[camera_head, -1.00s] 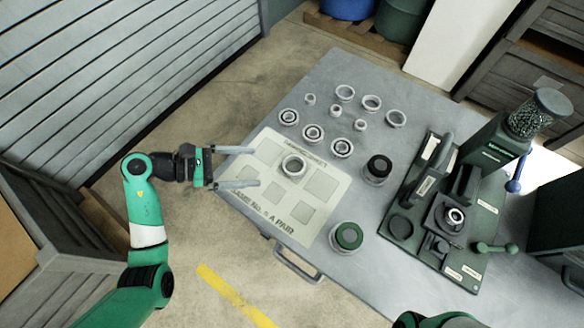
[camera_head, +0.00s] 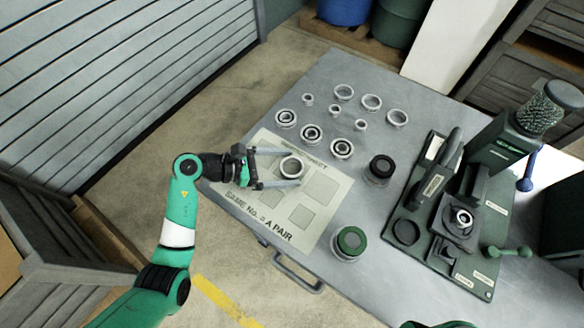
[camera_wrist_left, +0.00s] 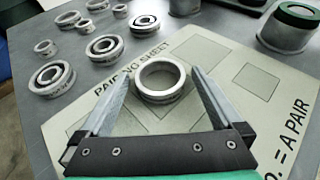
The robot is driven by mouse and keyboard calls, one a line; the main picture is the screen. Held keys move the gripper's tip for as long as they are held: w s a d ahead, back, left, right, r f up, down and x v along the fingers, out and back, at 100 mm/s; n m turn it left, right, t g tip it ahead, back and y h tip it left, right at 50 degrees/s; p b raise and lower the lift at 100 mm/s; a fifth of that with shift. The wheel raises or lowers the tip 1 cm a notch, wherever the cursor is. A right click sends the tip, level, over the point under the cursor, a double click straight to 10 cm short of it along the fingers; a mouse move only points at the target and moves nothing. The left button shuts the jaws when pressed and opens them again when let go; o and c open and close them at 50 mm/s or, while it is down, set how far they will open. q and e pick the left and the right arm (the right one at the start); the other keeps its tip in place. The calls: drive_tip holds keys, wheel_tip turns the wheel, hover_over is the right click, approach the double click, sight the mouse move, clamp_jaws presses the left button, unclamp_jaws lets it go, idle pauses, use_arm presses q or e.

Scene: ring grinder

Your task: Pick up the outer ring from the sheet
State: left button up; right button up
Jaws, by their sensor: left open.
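The outer ring (camera_head: 292,167) is a plain metal ring lying flat on the cream pairing sheet (camera_head: 326,224), near its printed heading. My left gripper (camera_head: 291,167) is open, with one finger on each side of the ring. In the left wrist view the ring (camera_wrist_left: 160,93) shows between and just ahead of the two fingertips (camera_wrist_left: 160,76), with a gap on both sides. The sheet (camera_wrist_left: 210,56) also shows there, with grey printed squares. Only a small green part of my right arm shows at the bottom edge of the head view; its gripper is out of frame.
Several loose rings and bearings (camera_head: 310,134) lie beyond the sheet. A dark-topped cup (camera_head: 381,167) and a green-topped cup (camera_head: 350,241) stand to its right. A green grinder machine (camera_head: 457,205) occupies the table's right side. A table handle (camera_head: 297,270) juts from the front edge.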

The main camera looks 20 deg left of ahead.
use_arm(q)
drive_tip(key=c, duration=1.4)
drive_tip(key=shift+r, duration=0.15)
drive_tip(key=shift+r, duration=0.3)
wheel_tip(320, 180, up, 2)
drive_tip(key=shift+r+p, duration=0.25)
drive_tip(key=shift+p, duration=0.55)
drive_tip(key=s+d+r+p, duration=0.6)
drive_tip(key=d+r, duration=0.3)
drive_tip(key=d, duration=0.3)
drive_tip(key=shift+d+r, duration=0.3)
drive_tip(key=shift+r, duration=0.05)
